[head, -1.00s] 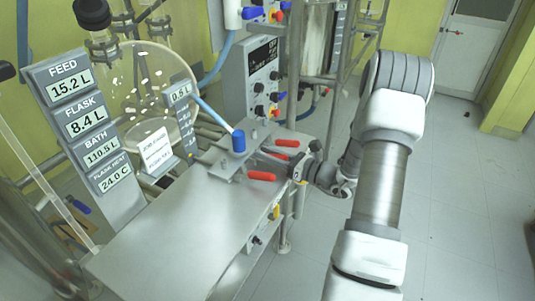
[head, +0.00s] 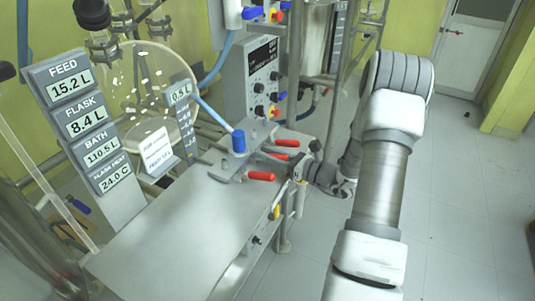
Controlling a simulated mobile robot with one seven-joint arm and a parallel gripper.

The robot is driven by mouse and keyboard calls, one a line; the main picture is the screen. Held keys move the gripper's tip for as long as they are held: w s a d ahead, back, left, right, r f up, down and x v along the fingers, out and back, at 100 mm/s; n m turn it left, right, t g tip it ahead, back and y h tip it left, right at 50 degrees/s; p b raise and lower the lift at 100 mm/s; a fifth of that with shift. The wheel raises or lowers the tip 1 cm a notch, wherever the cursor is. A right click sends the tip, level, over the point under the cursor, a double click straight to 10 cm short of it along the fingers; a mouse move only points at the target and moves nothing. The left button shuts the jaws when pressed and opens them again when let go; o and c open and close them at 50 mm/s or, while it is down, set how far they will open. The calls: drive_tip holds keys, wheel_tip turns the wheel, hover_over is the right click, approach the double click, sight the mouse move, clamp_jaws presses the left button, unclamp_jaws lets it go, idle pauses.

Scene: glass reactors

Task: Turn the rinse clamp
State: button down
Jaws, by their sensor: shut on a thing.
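The clamp fixture is a grey metal plate (head: 226,172) with a blue-capped fitting (head: 238,141) and red-handled clamps at the far right end of the steel bench. One red handle (head: 261,176) points left at the front, and another red handle (head: 287,143) lies behind. My gripper (head: 284,165) reaches in from the right, at the clamps, and is shut on a clamp part. The jaws are small and partly hidden among the clamps, so the exact grip is unclear. No label shows which clamp is the rinse clamp.
The steel bench top (head: 170,235) is clear. A display panel (head: 85,125) stands at left beside a glass flask (head: 145,75). A control box (head: 262,75) with knobs and steel posts stand behind the clamps. Open floor (head: 455,220) lies to the right.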

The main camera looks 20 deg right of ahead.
drive_tip(key=shift+d+r, duration=0.1)
drive_tip(key=shift+d, duration=0.1)
